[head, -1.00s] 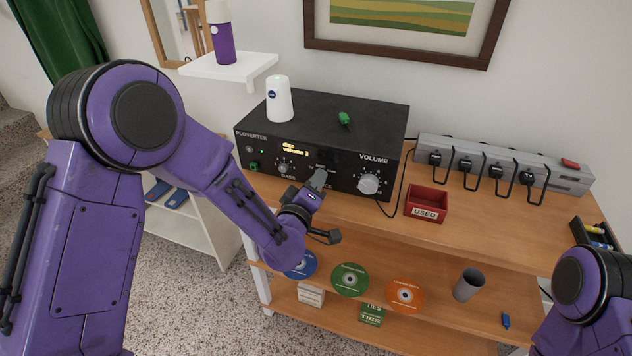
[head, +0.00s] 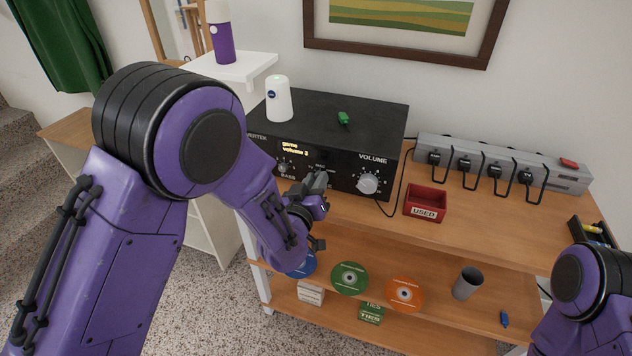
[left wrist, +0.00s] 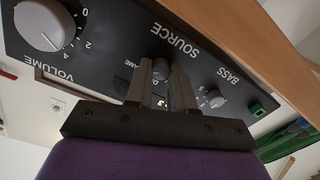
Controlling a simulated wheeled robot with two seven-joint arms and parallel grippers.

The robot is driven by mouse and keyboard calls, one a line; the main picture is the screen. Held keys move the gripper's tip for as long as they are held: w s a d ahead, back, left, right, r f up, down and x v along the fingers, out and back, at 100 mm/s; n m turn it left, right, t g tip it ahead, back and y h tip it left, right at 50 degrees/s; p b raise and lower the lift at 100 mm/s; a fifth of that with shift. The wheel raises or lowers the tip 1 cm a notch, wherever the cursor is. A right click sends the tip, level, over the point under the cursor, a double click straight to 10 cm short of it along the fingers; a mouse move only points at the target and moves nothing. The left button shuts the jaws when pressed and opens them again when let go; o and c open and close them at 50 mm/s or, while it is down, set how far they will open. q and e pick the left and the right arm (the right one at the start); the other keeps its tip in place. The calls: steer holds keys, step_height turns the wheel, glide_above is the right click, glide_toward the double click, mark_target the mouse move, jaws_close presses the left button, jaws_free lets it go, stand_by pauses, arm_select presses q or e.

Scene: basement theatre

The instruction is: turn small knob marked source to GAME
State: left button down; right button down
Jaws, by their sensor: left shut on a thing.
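The black amplifier (head: 375,118) stands on the wooden shelf unit. Its display (head: 294,148) reads "game" over a volume line. My left gripper (head: 318,180) is at the lower middle of the front panel. In the left wrist view its two fingers are closed around the small source knob (left wrist: 160,67), below the SOURCE label (left wrist: 173,40). The fingers hide most of this knob and part of the markings around it. My right gripper is out of view; only part of that arm shows at the lower right.
The large volume knob (head: 367,184) is right of my gripper and the bass knob (head: 283,168) left. A red USED box (head: 425,203) and a power strip (head: 500,165) stand to the right. A white cylinder (head: 279,100) and green piece (head: 344,118) are on top.

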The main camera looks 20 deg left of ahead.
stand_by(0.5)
arm_select(q)
steer(key=c, duration=1)
jaws_free()
steer(key=shift+s, duration=0.1)
steer(key=s+b, duration=0.1)
steer(key=s, duration=0.9)
steer(key=shift+s+a+r, duration=0.1)
steer(key=shift+s+r, duration=0.05)
steer(key=shift+s, duration=0.05)
steer(key=s+a+f+n+g+y+p, duration=0.1)
steer(key=s+a+f+g, duration=0.3)
steer(key=f, duration=0.5)
steer(key=s+a+f+n+g+y+p, duration=0.15)
steer(key=s+a+f+g, duration=0.25)
steer(key=f, duration=0.4)
steer(key=s+a+f+g, duration=0.1)
steer(key=s+f+g, duration=0.1)
steer(key=s, duration=0.4)
steer(key=s+a+f+g+y+p, duration=0.1)
steer(key=s+a+f+g, duration=0.1)
steer(key=s+f, duration=0.3)
steer(key=s+a+f+g+p, duration=0.1)
steer(key=s+a+f+g, duration=0.1)
steer(key=s, duration=0.5)
steer(key=shift+s+f, duration=0.2)
steer(key=shift+f, duration=0.5)
